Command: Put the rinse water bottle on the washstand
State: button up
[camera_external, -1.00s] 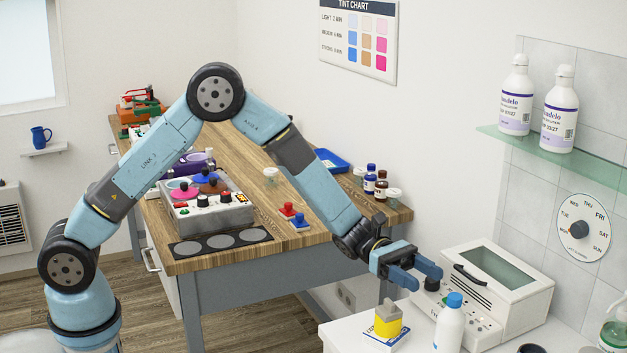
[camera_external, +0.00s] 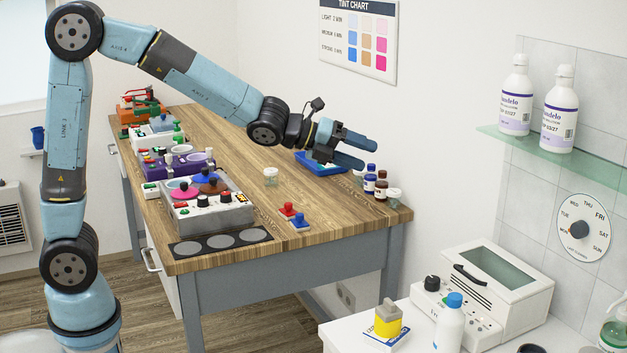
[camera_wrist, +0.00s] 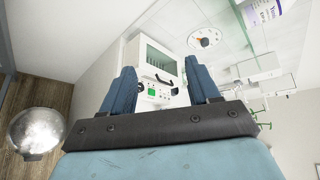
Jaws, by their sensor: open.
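A white bottle with a blue cap (camera_external: 449,325) stands upright on the white-topped stand (camera_external: 400,346) at the bottom right of the external view; its label is not readable, so I cannot confirm it is the rinse water bottle. The white-topped stand looks like the washstand. My gripper (camera_external: 368,154) is open and empty, raised above the far right part of the wooden bench, well up and left of the bottle. In the wrist view my gripper (camera_wrist: 160,68) shows both blue fingers apart with nothing between them; the bottle is not clearly visible there.
A white box with a glass window (camera_external: 497,290) stands behind the bottle. A yellow and grey item (camera_external: 388,318) stands left of it. Two large bottles sit on the glass shelf (camera_external: 500,138).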

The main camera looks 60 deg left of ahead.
jog(key=s+a+r+n+g+y, duration=0.25)
jog(key=s+a+n+y, duration=0.35)
jog(key=s+a+n, duration=1)
jog(key=s+f+n+g, duration=0.2)
jog(key=s+n, duration=0.4)
jog(key=s, duration=0.6)
jog(key=s+f+n+g, duration=0.2)
jog(key=s+n, duration=0.4)
jog(key=s, duration=0.7)
jog(key=shift+a+n, duration=0.3)
jog(key=shift+w+f+g, duration=0.1)
jog(key=shift+g, duration=0.15)
